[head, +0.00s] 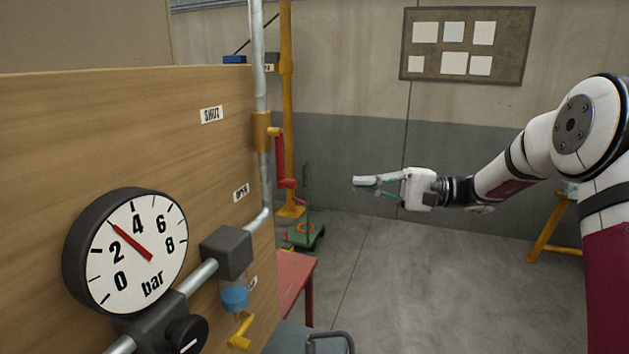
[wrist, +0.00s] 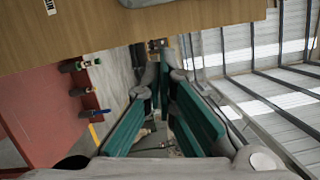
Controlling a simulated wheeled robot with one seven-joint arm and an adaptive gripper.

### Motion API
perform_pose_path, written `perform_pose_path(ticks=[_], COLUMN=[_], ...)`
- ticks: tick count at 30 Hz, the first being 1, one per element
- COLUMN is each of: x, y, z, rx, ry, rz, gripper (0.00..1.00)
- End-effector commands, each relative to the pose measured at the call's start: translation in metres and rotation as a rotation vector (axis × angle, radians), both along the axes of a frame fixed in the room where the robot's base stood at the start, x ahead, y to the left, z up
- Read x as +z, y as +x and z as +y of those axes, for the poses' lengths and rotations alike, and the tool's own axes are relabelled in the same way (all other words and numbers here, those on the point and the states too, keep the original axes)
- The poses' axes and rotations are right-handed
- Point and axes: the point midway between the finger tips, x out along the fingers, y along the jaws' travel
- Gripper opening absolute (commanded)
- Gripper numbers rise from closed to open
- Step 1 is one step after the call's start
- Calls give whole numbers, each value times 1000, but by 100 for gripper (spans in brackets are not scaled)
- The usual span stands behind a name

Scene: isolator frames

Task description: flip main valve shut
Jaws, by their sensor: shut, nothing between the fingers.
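The main valve has a yellow body (head: 262,132) on the upright grey pipe at the right edge of the wooden panel. Its red lever (head: 281,160) hangs down from the body, towards the lower label (head: 241,192), which appears to read OPEN. The SHUT label (head: 211,114) is higher on the panel. My gripper (head: 358,182) is to the right of the lever, apart from it, with its fingers pointing left. It is shut and empty. Its teal-padded fingers also show in the wrist view (wrist: 160,72). The lever cannot be made out there.
A round gauge (head: 130,250) reads about 3 bar. A blue-capped fitting (head: 234,298) with a yellow handle (head: 241,332) sits below. The wooden panel (head: 130,130) fills the left. A red table (head: 296,275) stands behind its edge. Open floor (head: 430,280) lies below my arm.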

Motion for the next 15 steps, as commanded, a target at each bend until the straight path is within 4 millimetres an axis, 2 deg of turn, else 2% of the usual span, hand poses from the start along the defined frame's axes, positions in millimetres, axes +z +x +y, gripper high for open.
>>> perform_pose_path(ticks=[8,11,15], x=[0,1,3], y=[0,0,1], z=[3,11,32], rx=[1,4,5], ry=[-2,-2,-2], rz=[1,1,2], gripper=[0,0,0])
